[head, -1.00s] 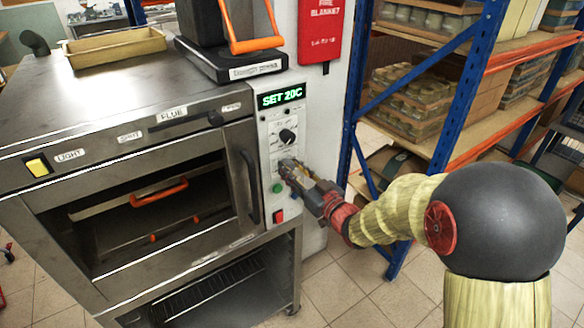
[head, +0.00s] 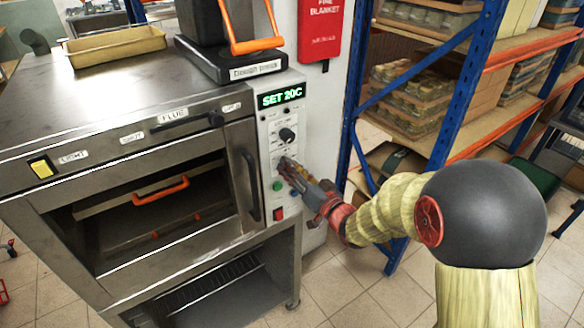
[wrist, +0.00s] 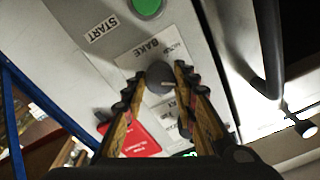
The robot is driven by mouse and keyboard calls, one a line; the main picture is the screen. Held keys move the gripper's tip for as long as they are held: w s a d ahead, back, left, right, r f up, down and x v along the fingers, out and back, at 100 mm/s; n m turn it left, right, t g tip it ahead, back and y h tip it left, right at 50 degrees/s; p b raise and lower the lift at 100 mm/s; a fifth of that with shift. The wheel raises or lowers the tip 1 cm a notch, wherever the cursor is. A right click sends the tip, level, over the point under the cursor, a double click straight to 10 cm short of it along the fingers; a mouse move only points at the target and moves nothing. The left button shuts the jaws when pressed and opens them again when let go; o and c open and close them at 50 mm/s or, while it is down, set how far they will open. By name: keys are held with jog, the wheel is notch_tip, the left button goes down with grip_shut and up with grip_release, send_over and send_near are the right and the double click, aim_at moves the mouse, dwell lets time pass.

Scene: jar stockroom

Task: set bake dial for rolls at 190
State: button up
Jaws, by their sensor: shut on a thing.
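The oven's control panel (head: 270,160) shows a green display (head: 281,95) reading "SET 20C". My gripper (head: 286,168) is at the lower dial on this panel and hides most of it. In the wrist view, the bake dial (wrist: 158,76), a grey round knob by the label "BAKE", is between my fingertips (wrist: 158,82). The fingers are closed on its sides. A pale pointer mark shows on the knob. The scale around the dial is partly covered and too small to read.
A black upper dial (head: 287,135) is just above my gripper. A green button (wrist: 147,6) by "START" and a red switch (head: 279,214) are below. The oven door handle (head: 250,186) stands out to the left. A blue shelf upright (head: 458,95) rises to the right.

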jog(key=o, duration=1.1)
jog(key=shift+o, duration=0.2)
jog(key=v, duration=1.2)
